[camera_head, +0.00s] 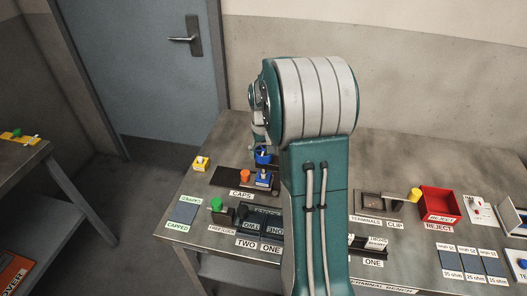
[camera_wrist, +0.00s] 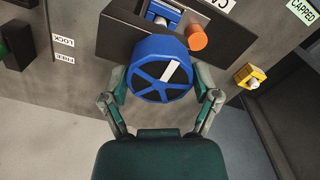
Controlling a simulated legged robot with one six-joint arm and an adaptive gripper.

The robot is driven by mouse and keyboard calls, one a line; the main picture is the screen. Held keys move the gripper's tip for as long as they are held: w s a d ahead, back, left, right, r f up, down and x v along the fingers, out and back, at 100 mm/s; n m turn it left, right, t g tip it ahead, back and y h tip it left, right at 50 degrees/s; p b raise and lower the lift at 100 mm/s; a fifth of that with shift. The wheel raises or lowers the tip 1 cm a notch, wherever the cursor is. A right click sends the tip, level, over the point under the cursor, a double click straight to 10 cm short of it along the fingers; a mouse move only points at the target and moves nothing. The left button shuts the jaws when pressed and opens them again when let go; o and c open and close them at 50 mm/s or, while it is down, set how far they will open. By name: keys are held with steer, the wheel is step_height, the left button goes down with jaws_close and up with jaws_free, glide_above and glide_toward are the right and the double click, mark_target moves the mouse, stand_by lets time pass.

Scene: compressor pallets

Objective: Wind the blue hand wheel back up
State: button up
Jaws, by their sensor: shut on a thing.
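The blue hand wheel (camera_wrist: 160,70) fills the middle of the wrist view, with dark gaps between its spokes and one white spoke mark pointing to the upper right. My gripper (camera_wrist: 160,88) has one finger on each side of the wheel's rim and is shut on it. In the head view a small part of the blue wheel (camera_head: 262,155) shows at the left of my arm, by the CAPS area.
An orange knob (camera_wrist: 197,37) stands close to the wheel's right. A yellow block (camera_wrist: 250,76) lies further right. The bench also bears a green knob (camera_head: 216,204), a red REJECT bin (camera_head: 440,204) and several labelled pads. A door (camera_head: 150,75) is behind.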

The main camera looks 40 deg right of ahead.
mark_target(263, 151)
steer(key=o, duration=1)
steer(key=shift+f, duration=0.2)
steer(key=shift+c, duration=0.2)
steer(key=shift+r, duration=0.1)
steer(key=shift+r, duration=0.1)
step_height(263, 151, up, 12)
steer(key=shift+a, duration=0.1)
